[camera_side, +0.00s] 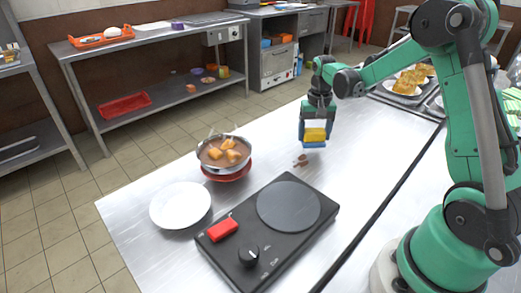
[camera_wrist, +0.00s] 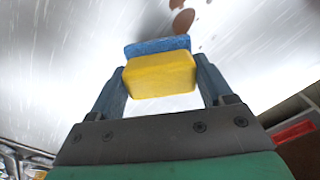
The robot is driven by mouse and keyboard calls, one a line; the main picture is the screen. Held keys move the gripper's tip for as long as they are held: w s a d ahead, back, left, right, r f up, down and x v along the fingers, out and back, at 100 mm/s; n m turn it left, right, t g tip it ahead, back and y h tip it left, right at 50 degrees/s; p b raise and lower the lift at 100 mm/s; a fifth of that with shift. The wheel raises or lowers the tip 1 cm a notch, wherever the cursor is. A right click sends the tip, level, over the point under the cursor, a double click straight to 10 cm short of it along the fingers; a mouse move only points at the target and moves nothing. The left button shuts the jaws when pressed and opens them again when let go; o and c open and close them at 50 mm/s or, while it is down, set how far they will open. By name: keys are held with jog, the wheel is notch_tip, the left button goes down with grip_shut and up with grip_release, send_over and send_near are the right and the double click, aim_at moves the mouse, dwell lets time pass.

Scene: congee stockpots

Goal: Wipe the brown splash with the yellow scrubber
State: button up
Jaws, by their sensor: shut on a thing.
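My gripper (camera_side: 315,128) is shut on the yellow scrubber (camera_side: 314,134), which has a blue layer along its lower side. The scrubber is held above the steel counter (camera_side: 240,165). In the wrist view the yellow scrubber (camera_wrist: 160,75) sits between the two fingers. In the wrist view the brown splash (camera_wrist: 182,21) shows at the top, beyond the blue layer. The two look apart.
A black hot plate (camera_side: 320,233) with a red block (camera_side: 223,230) on it stands at the front. A white plate (camera_side: 180,205) and a bowl of brown food (camera_side: 224,153) on a red base stand to the left. Trays of food (camera_side: 405,88) are at the back right. Counter around the splash is clear.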

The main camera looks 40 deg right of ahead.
aim_at(292, 168)
jog(key=shift+f, duration=0.95)
jog(key=shift+a+f, duration=0.1)
jog(key=shift+a, duration=0.2)
jog(key=shift+a+r, duration=0.3)
jog(key=shift+a, duration=0.1)
jog(key=shift+a+f, duration=0.2)
jog(key=shift+a, duration=0.35)
jog(key=shift+a+f, duration=0.2)
jog(key=shift+a, duration=3.55)
jog(key=shift+d, duration=5.05)
jog(key=shift+s, duration=0.4)
jog(key=shift+a, duration=1.95)
jog(key=shift+a+f, duration=0.15)
jog(key=shift+a, duration=0.25)
jog(key=shift+a+r, duration=0.2)
jog(key=shift+a, duration=2.4)
jog(key=shift+d+f, duration=0.1)
jog(key=shift+d, duration=4.9)
jog(key=shift+a+r, duration=0.1)
jog(key=shift+r, duration=3.85)
